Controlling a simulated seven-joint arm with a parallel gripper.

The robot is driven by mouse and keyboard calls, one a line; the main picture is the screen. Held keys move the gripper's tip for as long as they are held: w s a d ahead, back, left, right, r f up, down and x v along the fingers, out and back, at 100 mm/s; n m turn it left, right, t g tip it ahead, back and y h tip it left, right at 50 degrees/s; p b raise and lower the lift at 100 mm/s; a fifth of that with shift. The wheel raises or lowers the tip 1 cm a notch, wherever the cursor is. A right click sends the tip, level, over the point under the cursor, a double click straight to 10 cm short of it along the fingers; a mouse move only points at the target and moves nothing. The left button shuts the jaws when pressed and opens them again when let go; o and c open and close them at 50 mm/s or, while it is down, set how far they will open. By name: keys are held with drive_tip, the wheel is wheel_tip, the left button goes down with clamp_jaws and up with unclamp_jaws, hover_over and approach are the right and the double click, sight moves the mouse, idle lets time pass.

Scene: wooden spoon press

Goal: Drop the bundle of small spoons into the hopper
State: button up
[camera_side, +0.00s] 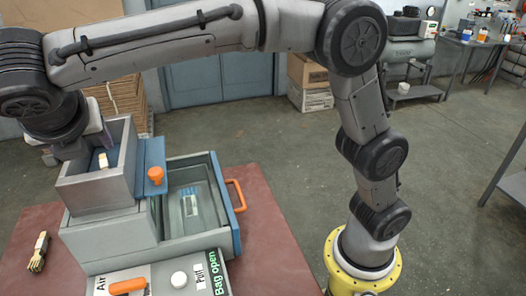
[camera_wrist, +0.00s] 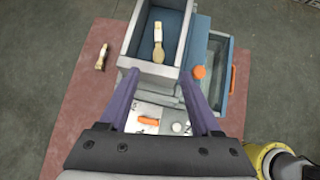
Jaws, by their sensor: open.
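The hopper (camera_side: 98,190) is an open-topped grey box with a blue inside, on top of the press. It also shows in the wrist view (camera_wrist: 133,40). A pale wooden spoon bundle (camera_wrist: 157,38) with a whitish band lies inside it. Part of this bundle shows inside the hopper in the side view (camera_side: 103,160). Another, darker banded bundle (camera_wrist: 101,58) lies on the red mat left of the press, also visible in the side view (camera_side: 39,252). My gripper (camera_wrist: 160,76) is open and empty, its purple fingers spread near the hopper's front edge. In the side view it is partly hidden behind the hopper.
Right of the hopper, an open drawer (camera_side: 229,206) with an orange handle holds a small labelled item (camera_side: 191,206). An orange knob (camera_side: 155,175) stands beside the hopper. A front panel has an orange lever (camera_side: 128,286) and a white button (camera_side: 179,279). The red mat (camera_side: 275,235) is clear at right.

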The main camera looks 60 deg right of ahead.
drive_tip(key=s+d+m+g+y, duration=0.1)
drive_tip(key=s+d+m, duration=0.25)
drive_tip(key=d, duration=0.25)
drive_tip(key=s+d+f+m+g, duration=0.1)
drive_tip(key=s+d+m, duration=0.2)
drive_tip(key=d+m, duration=0.3)
drive_tip(key=s+d+m+y, duration=0.1)
drive_tip(key=s+d+m, duration=0.25)
drive_tip(key=d, duration=0.35)
drive_tip(key=s+d+f+m+y, duration=0.1)
drive_tip(key=s+d+f+m, duration=0.2)
drive_tip(key=s+m, duration=0.4)
drive_tip(key=s+d+f+m+y, duration=0.1)
drive_tip(key=s+d+f+m, duration=0.2)
drive_tip(key=s+f+m, duration=0.3)
drive_tip(key=s+m, duration=0.2)
drive_tip(key=s, duration=0.1)
drive_tip(key=shift+s+f+m+y, duration=0.2)
drive_tip(key=shift+f+m+y, duration=0.1)
drive_tip(key=shift+y, duration=0.1)
